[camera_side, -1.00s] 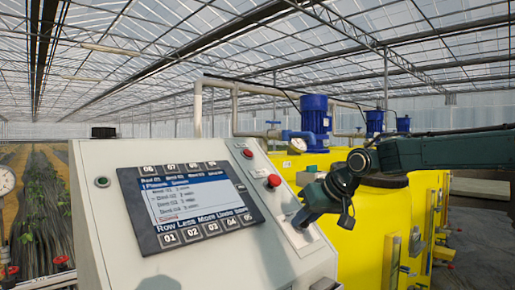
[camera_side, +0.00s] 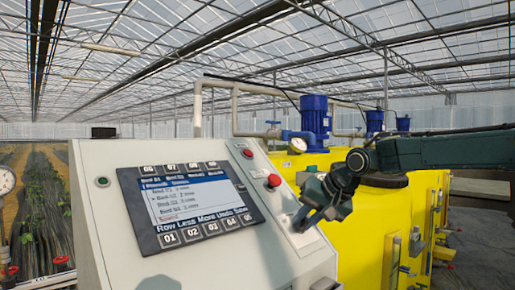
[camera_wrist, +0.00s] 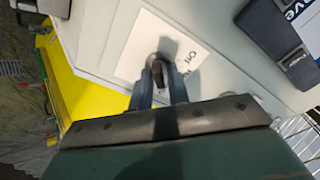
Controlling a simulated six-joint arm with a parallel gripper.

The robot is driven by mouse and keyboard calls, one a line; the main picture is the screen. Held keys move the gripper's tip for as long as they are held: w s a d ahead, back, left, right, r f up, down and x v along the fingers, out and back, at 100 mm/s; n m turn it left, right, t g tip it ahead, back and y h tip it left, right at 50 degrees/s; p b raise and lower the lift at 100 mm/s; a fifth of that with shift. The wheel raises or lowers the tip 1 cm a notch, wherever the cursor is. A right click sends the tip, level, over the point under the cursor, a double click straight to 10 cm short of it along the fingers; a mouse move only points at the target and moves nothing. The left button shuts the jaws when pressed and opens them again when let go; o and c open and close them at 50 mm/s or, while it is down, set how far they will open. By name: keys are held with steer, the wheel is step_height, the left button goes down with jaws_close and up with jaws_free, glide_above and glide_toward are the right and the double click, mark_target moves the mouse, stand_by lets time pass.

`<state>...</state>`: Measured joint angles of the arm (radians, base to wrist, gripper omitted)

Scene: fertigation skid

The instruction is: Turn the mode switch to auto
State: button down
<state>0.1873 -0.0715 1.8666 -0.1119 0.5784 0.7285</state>
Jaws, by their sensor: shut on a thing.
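The mode switch (camera_wrist: 158,71) is a small dark knob on a white label plate (camera_wrist: 133,60) in the wrist view. My gripper (camera_wrist: 160,82) has its two fingers on either side of the knob and is shut on it. Some print on the plate shows beside the knob, partly in shadow and not clearly readable. In the side view my gripper (camera_side: 299,222) is at the sloped panel face, over the white plate (camera_side: 303,238), and hides the switch. The knob's exact setting cannot be told.
The grey control cabinet (camera_side: 120,235) carries a display screen (camera_side: 190,203) with buttons left of my gripper. A red button (camera_side: 273,181) sits just above it, and another red button (camera_side: 248,153) is higher. Yellow tanks (camera_side: 365,235) with blue pumps (camera_side: 315,118) stand behind.

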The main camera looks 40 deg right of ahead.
steer(key=c, duration=1.5)
jaws_free()
steer(key=shift+c, duration=0.2)
steer(key=shift+s+r, duration=0.1)
steer(key=shift+r, duration=0.05)
steer(key=v, duration=1.3)
steer(key=shift+s+r, duration=0.2)
steer(key=shift+s, duration=0.05)
steer(key=s+a+f+n+g, duration=0.3)
steer(key=s+f+n, duration=0.6)
steer(key=s+f, duration=0.8)
step_height(320, 180, down, 3)
steer(key=shift+s+a, duration=0.25)
steer(key=shift+a, duration=1)
